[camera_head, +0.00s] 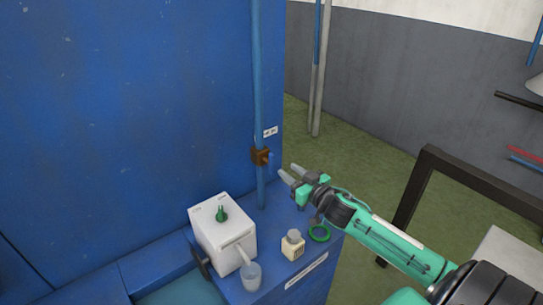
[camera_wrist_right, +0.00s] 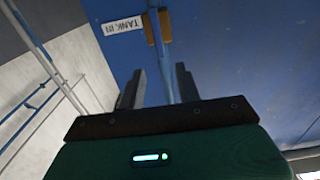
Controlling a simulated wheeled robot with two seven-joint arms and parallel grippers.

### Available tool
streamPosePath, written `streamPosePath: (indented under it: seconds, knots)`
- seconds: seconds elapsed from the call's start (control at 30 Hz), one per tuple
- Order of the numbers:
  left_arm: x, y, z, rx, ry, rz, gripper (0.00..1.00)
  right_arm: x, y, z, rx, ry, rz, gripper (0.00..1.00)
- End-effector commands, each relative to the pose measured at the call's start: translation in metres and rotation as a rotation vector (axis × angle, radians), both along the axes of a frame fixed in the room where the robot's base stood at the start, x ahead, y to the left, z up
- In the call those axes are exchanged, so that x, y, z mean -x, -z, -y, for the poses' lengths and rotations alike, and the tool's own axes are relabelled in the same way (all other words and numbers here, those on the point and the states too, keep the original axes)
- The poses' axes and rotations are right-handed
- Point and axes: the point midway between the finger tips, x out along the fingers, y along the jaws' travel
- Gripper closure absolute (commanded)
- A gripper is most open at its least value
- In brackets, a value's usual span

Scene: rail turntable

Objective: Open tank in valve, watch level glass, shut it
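A brown valve body (camera_head: 261,156) sits on a vertical blue pipe (camera_head: 258,80) against the blue wall. A small white label (camera_head: 270,132) is above it; in the right wrist view the label (camera_wrist_right: 123,26) reads "TANK IN", upside down. The valve (camera_wrist_right: 158,27) shows there beyond the fingers, with the pipe (camera_wrist_right: 168,65) running down between them. My right gripper (camera_head: 288,172) is open and empty, just right of and slightly below the valve, apparently apart from it. I cannot tell the valve's handle position. No level glass is clearly recognisable. My left gripper is out of view.
A dark frame (camera_head: 420,180) stands right. Green floor is open behind.

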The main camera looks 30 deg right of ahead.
Motion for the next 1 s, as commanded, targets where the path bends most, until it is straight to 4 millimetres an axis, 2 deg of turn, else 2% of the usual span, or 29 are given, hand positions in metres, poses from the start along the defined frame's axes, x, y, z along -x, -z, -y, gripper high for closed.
streamPosePath:
  seconds: [0.6, 0.8, 1.0]
  knots:
    - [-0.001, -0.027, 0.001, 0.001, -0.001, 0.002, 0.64, -0.081, -0.002, -0.006, 0.0, 0.001, 0.0, 0.66]
    - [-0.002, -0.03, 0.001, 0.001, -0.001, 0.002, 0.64, -0.095, -0.001, -0.008, 0.0, 0.001, 0.0, 0.66]
    - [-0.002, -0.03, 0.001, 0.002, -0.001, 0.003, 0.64, -0.098, 0.0, -0.008, 0.001, 0.0, -0.001, 0.66]
